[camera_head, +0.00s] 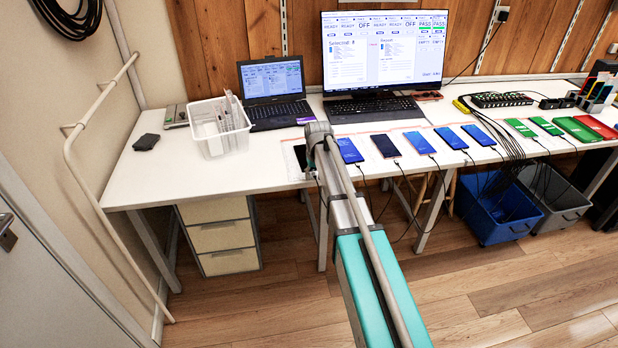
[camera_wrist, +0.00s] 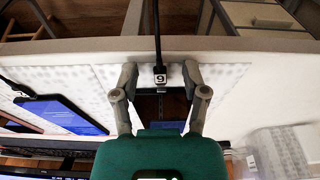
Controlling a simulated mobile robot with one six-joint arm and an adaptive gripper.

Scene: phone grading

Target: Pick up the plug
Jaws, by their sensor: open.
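The plug (camera_wrist: 160,80) is a small piece with a white numbered label on a black cable (camera_wrist: 157,30), near the table's front edge in the wrist view. It lies between the fingertips of my gripper (camera_wrist: 160,74), which is open, with a gap on each side of the plug. A dark phone (camera_wrist: 150,105) lies just behind the plug, partly hidden by my gripper's body. In the head view the same phone (camera_head: 300,156) shows left of my arm. My gripper's fingertips and the plug cannot be made out there.
A blue-screened phone (camera_head: 349,150) lies to the right, with several more cabled phones beyond. A white basket (camera_head: 217,128) stands to the left on the white table (camera_head: 160,180). A laptop (camera_head: 273,90) and a monitor (camera_head: 382,50) stand behind. The table's left front is clear.

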